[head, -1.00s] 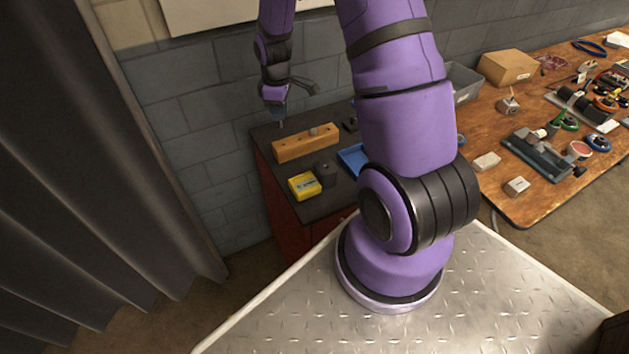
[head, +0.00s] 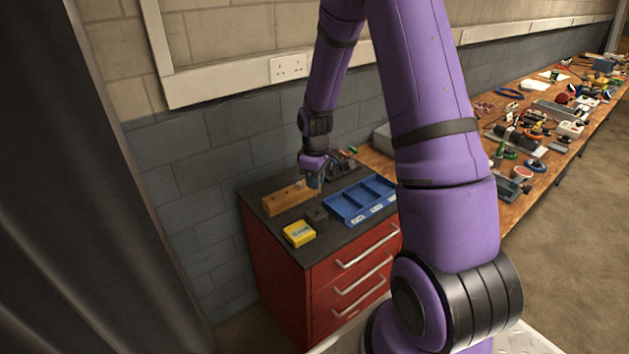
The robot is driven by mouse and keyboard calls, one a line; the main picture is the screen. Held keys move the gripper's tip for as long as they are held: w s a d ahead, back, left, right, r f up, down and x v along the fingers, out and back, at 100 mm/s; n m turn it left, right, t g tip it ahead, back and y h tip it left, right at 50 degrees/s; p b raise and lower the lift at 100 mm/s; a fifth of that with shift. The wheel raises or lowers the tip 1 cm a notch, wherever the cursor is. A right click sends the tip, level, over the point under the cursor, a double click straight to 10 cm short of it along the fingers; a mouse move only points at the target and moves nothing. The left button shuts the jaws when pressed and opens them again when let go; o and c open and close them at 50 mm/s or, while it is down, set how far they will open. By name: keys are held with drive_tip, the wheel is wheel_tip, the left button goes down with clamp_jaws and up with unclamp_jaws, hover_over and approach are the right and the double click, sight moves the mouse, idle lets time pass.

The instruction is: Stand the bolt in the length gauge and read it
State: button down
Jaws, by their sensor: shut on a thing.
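My gripper (head: 317,188) is small in the head view, over the dark top of the red cabinet. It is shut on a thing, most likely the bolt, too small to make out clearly. I cannot tell whether the held thing touches the block. A long wooden block (head: 284,201) lies behind and to the left of it, close to the gripper.
A blue compartment tray (head: 349,222) lies to the right on the red cabinet (head: 285,281). A cluttered wooden bench (head: 515,219) runs off to the right. A block wall stands behind.

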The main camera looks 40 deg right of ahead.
drive_tip(key=shift+s+d, duration=0.1)
drive_tip(key=shift+d+f, duration=0.1)
drive_tip(key=shift+f, duration=2.2)
drive_tip(key=shift+f, duration=2.75)
drive_tip(key=c, duration=0.9)
unclamp_jaws()
wheel_tip(320, 180, up, 11)
drive_tip(key=shift+f, duration=0.1)
idle(0.6)
